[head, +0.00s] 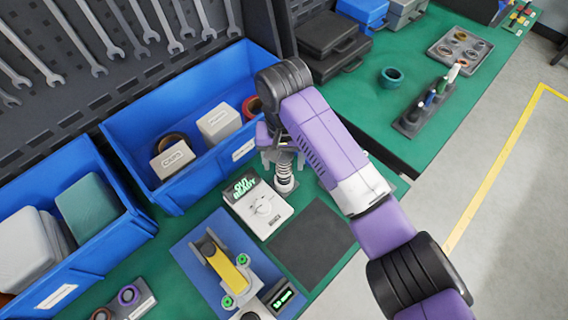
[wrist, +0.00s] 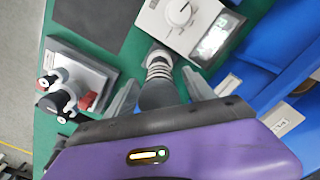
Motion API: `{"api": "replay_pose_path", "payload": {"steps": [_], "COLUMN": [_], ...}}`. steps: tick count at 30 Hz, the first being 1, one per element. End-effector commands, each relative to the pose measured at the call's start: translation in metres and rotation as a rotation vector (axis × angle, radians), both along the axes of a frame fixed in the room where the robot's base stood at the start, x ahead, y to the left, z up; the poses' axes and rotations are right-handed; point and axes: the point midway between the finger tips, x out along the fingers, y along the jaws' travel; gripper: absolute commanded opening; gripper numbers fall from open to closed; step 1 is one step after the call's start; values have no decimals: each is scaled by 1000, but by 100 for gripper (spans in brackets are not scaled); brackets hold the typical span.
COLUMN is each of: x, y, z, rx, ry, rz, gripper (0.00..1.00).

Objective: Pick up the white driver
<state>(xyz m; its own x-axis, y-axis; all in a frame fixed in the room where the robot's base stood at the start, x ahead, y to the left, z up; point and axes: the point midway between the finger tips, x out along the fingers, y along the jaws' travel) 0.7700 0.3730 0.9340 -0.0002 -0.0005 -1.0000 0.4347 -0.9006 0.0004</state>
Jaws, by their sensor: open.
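The white driver (head: 454,72) stands upright at the far end of a dark driver rack (head: 410,127) on the green bench at the right of the head view. Darker drivers with blue and green parts stand beside it in the same rack. My gripper (head: 283,160) is well to the left of the rack, beside the blue bins. Its jaws are open, with a ribbed white post (head: 284,182) below or between them. The wrist view shows the open fingers (wrist: 162,76) on either side of this post (wrist: 159,66). The white driver is not visible in the wrist view.
A white dial device (head: 260,207) stands close to the gripper. Blue bins (head: 190,195) with white boxes lie left. A teal ring (head: 391,77) and a grey tray of rings (head: 441,48) are near the rack. Green bench left of the rack is partly clear.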

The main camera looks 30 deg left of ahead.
Motion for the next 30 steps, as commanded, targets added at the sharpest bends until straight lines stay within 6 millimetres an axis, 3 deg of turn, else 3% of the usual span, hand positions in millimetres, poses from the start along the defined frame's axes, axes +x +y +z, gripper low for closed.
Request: {"api": "replay_pose_path", "payload": {"steps": [6, 15, 24, 30], "x": [1, 1, 1, 2], "y": [-1, -1, -1, -1], "z": [-27, -32, -32, -31], "rx": [-1, 0, 0, 1], "ry": [0, -1, -1, -2], "rz": [0, 0, 0, 0], "gripper": [62, 62, 3, 0]}}
